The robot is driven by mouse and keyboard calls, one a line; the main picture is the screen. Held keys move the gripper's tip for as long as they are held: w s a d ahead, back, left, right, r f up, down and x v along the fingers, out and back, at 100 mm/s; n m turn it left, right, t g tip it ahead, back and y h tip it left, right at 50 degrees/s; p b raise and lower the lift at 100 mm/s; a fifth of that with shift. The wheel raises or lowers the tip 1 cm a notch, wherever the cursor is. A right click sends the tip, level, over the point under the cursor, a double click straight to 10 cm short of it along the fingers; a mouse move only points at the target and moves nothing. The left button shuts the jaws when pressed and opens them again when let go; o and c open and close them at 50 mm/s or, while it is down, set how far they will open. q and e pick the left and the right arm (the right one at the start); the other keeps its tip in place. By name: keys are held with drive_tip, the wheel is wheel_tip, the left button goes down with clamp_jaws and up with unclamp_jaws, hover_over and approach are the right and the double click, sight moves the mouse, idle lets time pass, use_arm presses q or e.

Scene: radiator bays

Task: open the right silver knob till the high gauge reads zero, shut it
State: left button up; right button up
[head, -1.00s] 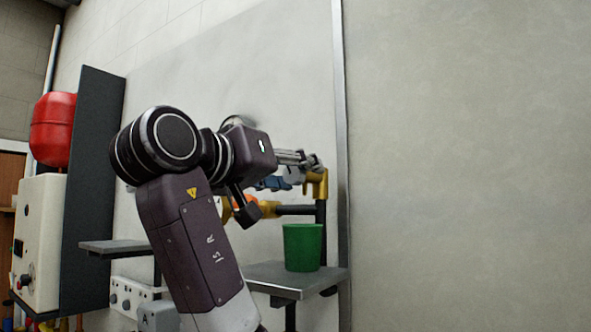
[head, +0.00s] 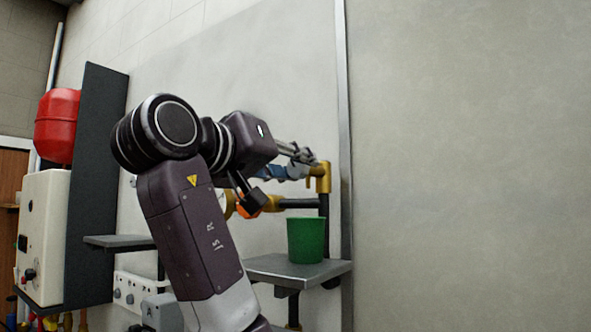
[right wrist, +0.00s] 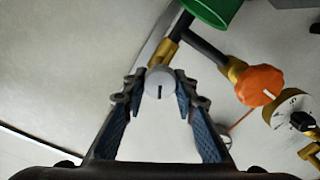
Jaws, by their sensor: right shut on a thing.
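The right silver knob is a small round grey cap with a dark slot, in the right wrist view (right wrist: 160,82). It sits at the end of a brass fitting (head: 322,178) near the wall's metal edge strip. My right gripper (right wrist: 161,88) is shut on this knob, with a blue-padded finger on each side. In the head view the right gripper (head: 308,160) reaches the top of the brass fitting, and the knob itself is hard to make out there. I see no readable high gauge; my arm covers part of the wall. My left gripper is not in view.
A green cup (head: 305,240) stands on a grey shelf (head: 318,268) below the fitting. An orange knob (right wrist: 260,85) and a marked dial (right wrist: 292,115) are close to the gripper. A red tank (head: 57,125) and dark panel stand left. The wall at right is bare.

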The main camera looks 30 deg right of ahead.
drive_tip(key=n+b, duration=0.2)
drive_tip(key=n, duration=0.1)
drive_tip(key=shift+f, duration=0.15)
drive_tip(key=n+b, duration=0.2)
drive_tip(key=n, duration=0.2)
drive_tip(key=n+b, duration=0.1)
drive_tip(key=n, duration=0.2)
drive_tip(key=shift+n+b, duration=0.65)
drive_tip(key=shift+n, duration=0.45)
drive_tip(key=o, duration=1.2)
drive_tip(key=shift+w+d, duration=0.15)
drive_tip(key=shift+d, duration=0.05)
drive_tip(key=shift+c, duration=0.2)
